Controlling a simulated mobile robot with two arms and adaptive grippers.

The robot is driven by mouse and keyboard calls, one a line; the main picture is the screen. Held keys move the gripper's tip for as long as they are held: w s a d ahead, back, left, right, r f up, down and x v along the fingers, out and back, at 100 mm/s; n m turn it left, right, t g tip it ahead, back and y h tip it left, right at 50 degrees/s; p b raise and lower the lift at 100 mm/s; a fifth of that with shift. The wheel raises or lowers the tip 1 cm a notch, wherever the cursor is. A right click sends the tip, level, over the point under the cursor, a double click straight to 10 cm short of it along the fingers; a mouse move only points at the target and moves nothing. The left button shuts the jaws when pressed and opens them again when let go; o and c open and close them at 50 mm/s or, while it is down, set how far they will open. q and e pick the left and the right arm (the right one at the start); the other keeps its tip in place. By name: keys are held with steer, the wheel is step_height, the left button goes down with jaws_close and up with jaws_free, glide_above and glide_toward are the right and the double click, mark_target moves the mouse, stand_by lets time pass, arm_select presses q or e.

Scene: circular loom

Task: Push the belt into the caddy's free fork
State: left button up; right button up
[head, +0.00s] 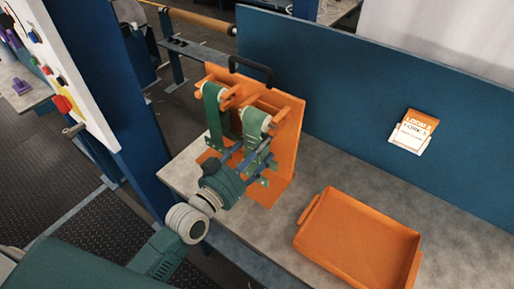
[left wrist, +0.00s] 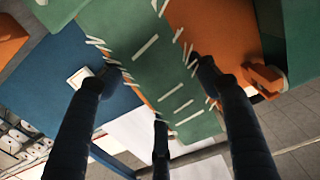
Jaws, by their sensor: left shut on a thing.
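The orange caddy (head: 289,135) stands upright on the grey bench, with a black handle (head: 250,70) on top. Two green belts hang on its front from orange forks, a left belt (head: 212,104) and a right belt (head: 254,124). My left gripper (head: 246,158) is at the lower part of the right belt and is shut on it. In the left wrist view, the green belt (left wrist: 158,45) with white dashes lies between the dark fingers of my left gripper (left wrist: 160,90). Which fork is free cannot be made out. My right gripper is not in view.
An empty orange tray (head: 357,245) lies on the bench (head: 300,200) right of the caddy. A blue panel (head: 350,90) with an orange and white card (head: 413,131) stands behind. A blue post (head: 118,95) with a white control board is at the left.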

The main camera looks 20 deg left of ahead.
arm_select(q)
steer(key=shift+x, duration=0.9)
steer(key=o, duration=2)
steer(key=shift+o, duration=0.2)
steer(key=v, duration=1.2)
